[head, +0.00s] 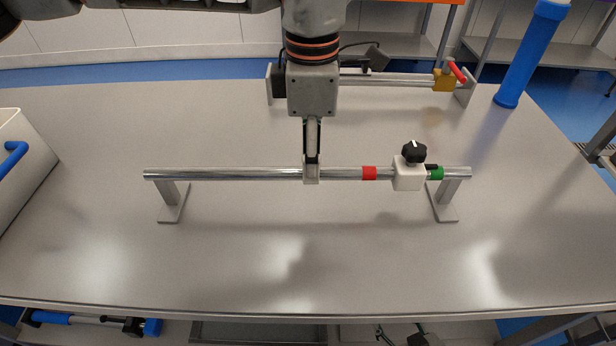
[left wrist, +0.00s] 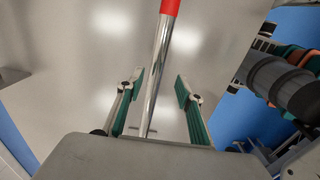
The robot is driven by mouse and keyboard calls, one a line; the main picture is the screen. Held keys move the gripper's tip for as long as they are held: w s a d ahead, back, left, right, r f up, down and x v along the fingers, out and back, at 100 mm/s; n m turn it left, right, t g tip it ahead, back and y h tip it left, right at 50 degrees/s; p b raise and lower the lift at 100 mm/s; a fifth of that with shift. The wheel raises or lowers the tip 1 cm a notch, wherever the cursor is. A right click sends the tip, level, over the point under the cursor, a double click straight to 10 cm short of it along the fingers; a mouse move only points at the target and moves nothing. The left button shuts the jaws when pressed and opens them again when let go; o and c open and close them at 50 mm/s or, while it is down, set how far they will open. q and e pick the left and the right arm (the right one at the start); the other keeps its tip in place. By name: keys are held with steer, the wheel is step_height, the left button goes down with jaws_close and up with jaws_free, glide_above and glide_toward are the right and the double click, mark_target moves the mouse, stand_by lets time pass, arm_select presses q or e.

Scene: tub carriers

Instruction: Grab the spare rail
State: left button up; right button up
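A chrome rail (head: 245,173) lies level across two grey stands on the table in the head view. It carries a red band (head: 369,173), a white clamp block (head: 408,174) with a black knob, and a green band (head: 436,173). My left gripper (head: 311,172) points down at the rail's middle, left of the red band. In the left wrist view the rail (left wrist: 157,75) runs between the spread fingers of my left gripper (left wrist: 159,85), with a gap on each side.
A second rail (head: 400,80) with an orange block and red lever stands behind, partly hidden by my arm. A white tub (head: 30,165) with a blue handle is at left. A blue post (head: 530,55) stands back right. The table (head: 290,260) in front is clear.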

arm_select(q)
steer(key=f, duration=0.5)
steer(key=shift+w+a, duration=0.25)
steer(key=shift+w, duration=0.1)
steer(key=shift+r, duration=0.1)
jaws_close()
steer(key=shift+r, duration=0.15)
